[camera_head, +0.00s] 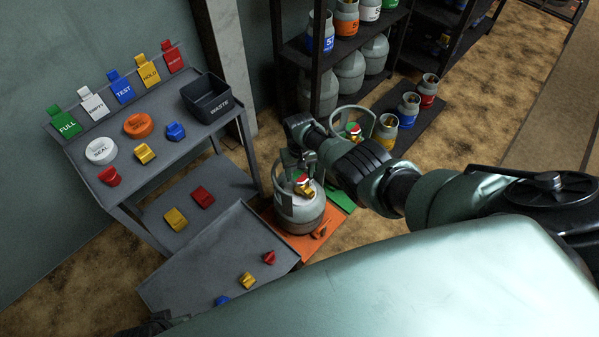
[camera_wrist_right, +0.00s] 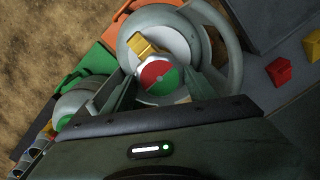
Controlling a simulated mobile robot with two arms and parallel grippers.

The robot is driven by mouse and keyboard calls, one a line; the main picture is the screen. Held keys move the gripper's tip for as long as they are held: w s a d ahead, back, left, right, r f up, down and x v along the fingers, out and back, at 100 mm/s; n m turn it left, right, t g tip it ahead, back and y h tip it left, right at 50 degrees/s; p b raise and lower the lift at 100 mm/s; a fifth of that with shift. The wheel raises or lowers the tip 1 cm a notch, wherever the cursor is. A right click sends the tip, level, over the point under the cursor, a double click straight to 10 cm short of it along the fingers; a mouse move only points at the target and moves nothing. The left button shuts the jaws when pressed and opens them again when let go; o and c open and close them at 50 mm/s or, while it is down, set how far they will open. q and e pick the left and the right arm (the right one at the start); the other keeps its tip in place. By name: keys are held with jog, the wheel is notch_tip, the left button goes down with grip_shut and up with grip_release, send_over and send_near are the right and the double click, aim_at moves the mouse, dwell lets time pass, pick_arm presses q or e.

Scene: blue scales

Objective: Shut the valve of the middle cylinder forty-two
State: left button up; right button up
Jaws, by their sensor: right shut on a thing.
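A grey gas cylinder (camera_head: 297,211) with a guard ring stands upright on an orange mat (camera_head: 318,240). Its brass valve (camera_head: 305,189) carries a round red, white and green knob. My right gripper (camera_head: 301,166) reaches down over the cylinder's top. In the wrist view, the knob (camera_wrist_right: 160,76) sits between the two fingers of this gripper, which is shut on it. The brass valve body (camera_wrist_right: 143,48) shows beyond the knob. I cannot read a number on this cylinder. A similar cylinder (camera_head: 352,121) stands behind it by a green mat (camera_head: 342,196), partly hidden by my right arm. My left gripper is not clearly in view.
A grey bench (camera_head: 160,172) at left holds coloured tags, caps and a dark waste bin (camera_head: 208,97). A low sloped panel (camera_head: 205,268) with small coloured clips stands close left of the cylinder. Dark shelves (camera_head: 290,60) with cylinders stand behind. Small coloured cylinders (camera_head: 408,108) stand at the right.

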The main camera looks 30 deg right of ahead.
dwell(0.3)
jog(key=o, duration=1.4)
jog(key=shift+s, duration=0.1)
